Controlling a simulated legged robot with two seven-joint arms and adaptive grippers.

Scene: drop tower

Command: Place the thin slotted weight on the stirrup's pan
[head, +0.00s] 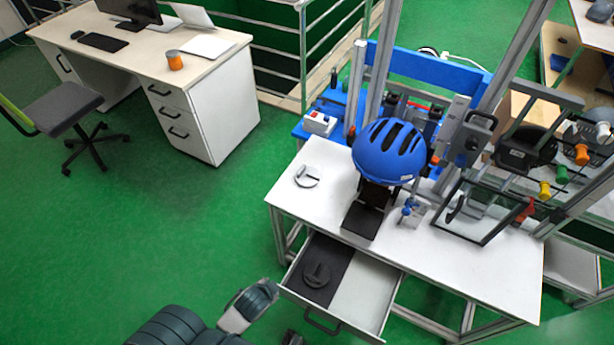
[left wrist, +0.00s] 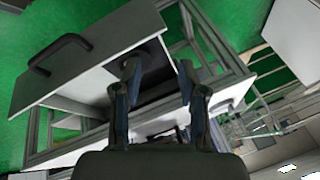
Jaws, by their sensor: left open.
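A dark round weight (head: 317,276), with what looks like a slot, lies on the black lining in the left half of the open drawer (head: 366,300) in the head view. I cannot judge its thickness. A small grey piece with a round base and a raised frame (head: 307,178), possibly the stirrup with its pan, stands on the white table's left part. My left gripper (left wrist: 158,72) is open and empty in the left wrist view, its fingers pointing toward the drawer, which also shows there (left wrist: 75,80). In the head view my left arm reaches in at the bottom, outside the drawer's left edge. My right gripper is not in view.
A blue helmet (head: 388,150) sits on a dark stand on the white table (head: 455,262). A metal frame with clamps and coloured knobs (head: 582,154) rises at the right. A white box with a red button (head: 319,123) is behind the grey piece.

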